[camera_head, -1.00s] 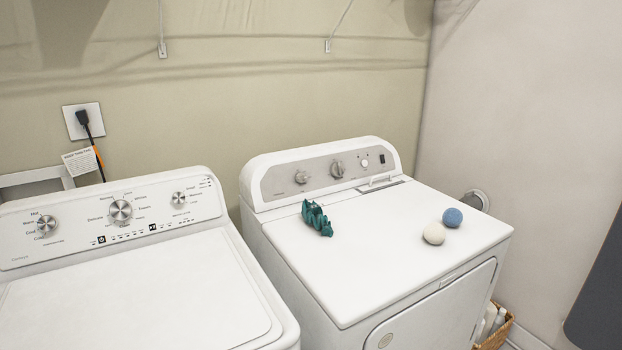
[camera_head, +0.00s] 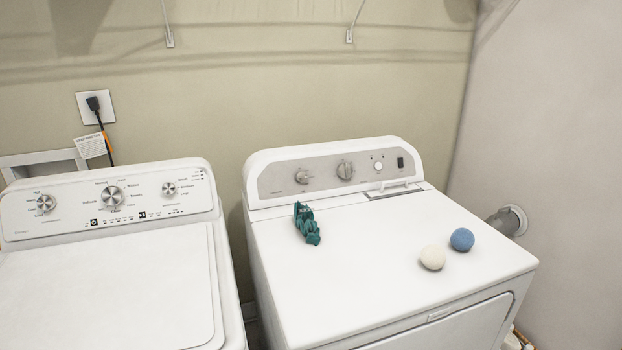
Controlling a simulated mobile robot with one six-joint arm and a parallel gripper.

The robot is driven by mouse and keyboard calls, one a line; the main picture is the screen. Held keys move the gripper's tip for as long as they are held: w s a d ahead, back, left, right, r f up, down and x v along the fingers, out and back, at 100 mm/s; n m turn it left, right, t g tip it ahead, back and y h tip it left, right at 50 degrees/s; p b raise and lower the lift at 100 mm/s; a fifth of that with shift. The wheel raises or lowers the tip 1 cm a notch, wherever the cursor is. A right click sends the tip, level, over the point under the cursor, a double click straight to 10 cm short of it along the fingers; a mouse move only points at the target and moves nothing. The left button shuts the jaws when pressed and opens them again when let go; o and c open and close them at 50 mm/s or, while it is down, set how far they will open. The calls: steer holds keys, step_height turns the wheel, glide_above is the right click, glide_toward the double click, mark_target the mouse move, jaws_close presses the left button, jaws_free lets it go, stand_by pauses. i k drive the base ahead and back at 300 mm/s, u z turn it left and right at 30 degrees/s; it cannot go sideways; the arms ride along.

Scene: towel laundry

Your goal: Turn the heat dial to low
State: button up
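The dryer (camera_head: 370,270) stands at the right of the head view, with a grey control panel (camera_head: 320,180) along its back. A smaller dial (camera_head: 302,177) sits at the panel's left and a larger dial (camera_head: 345,170) near its middle. A round white button (camera_head: 378,166) and a dark switch (camera_head: 400,162) are farther right. The panel's lettering is too small to read, so I cannot tell which dial sets heat or where either points. My gripper is not in view.
A teal clip-like object (camera_head: 306,223), a white ball (camera_head: 432,258) and a blue ball (camera_head: 462,240) lie on the dryer top. The washer (camera_head: 110,285), with several dials, stands at left across a narrow gap. A vent pipe (camera_head: 508,220) meets the right wall.

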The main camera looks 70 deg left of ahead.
mark_target(301, 176)
steer(key=u, duration=0.15)
steer(key=i, duration=0.5)
steer(key=z, duration=0.5)
steer(key=k, duration=0.1)
steer(key=u, duration=2.5)
steer(key=k, duration=0.2)
steer(key=u, duration=2.15)
